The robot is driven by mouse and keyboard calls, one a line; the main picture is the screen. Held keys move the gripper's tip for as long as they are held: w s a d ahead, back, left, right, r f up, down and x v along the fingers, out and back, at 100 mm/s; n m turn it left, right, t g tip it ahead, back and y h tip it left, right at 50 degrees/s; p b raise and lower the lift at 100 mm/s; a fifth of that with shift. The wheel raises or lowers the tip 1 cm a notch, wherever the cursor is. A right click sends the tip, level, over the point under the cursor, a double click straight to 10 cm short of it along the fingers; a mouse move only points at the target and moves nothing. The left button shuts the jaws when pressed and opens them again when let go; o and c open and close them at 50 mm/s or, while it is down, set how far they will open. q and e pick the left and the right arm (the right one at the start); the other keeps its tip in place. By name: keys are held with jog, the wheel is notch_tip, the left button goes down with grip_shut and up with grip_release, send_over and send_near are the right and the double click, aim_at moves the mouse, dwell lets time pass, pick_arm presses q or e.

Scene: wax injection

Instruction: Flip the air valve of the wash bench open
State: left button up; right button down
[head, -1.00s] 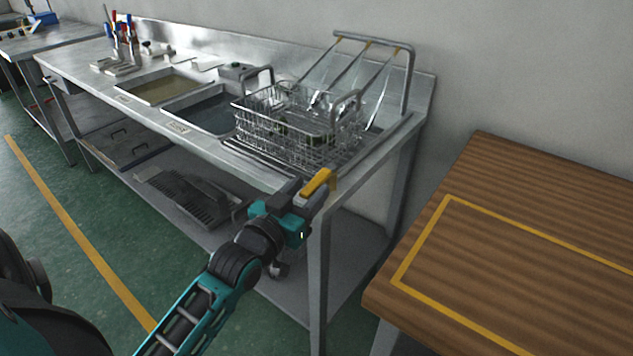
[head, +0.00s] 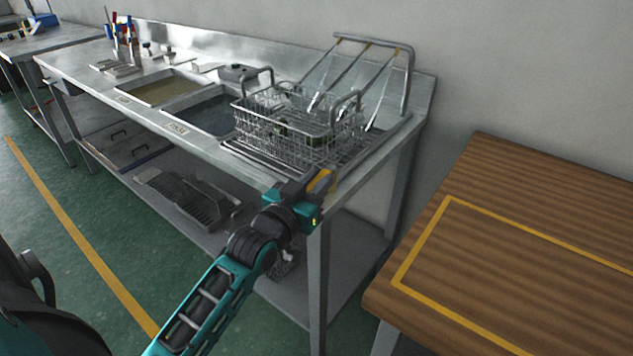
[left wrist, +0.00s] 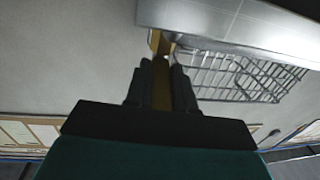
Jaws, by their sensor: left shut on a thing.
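The air valve's yellow lever (head: 321,180) is at the front right corner of the steel wash bench (head: 205,152). My left gripper (head: 318,184) is at that corner, with its fingers on either side of the lever. In the left wrist view the lever (left wrist: 161,85) runs between the two dark fingers (left wrist: 161,75), which are shut on it. The valve body is mostly hidden behind the gripper. My right gripper is not in view.
A wire basket (head: 262,118) stands on the bench's drain rack, just behind my gripper. A wooden table (head: 540,235) with a yellow outline stands to the right, with a gap between it and the bench. The green floor at the left is clear.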

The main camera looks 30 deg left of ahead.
pick_arm(q)
grip_shut()
jog(key=shift+a+r+m+h, duration=0.1)
jog(key=shift+a+m+h, duration=0.1)
jog(key=shift+m+h, duration=0.45)
jog(key=shift+a+h, duration=0.2)
jog(key=shift+h, duration=0.45)
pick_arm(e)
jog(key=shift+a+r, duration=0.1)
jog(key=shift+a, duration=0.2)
pick_arm(q)
jog(key=o, duration=0.6)
grip_release()
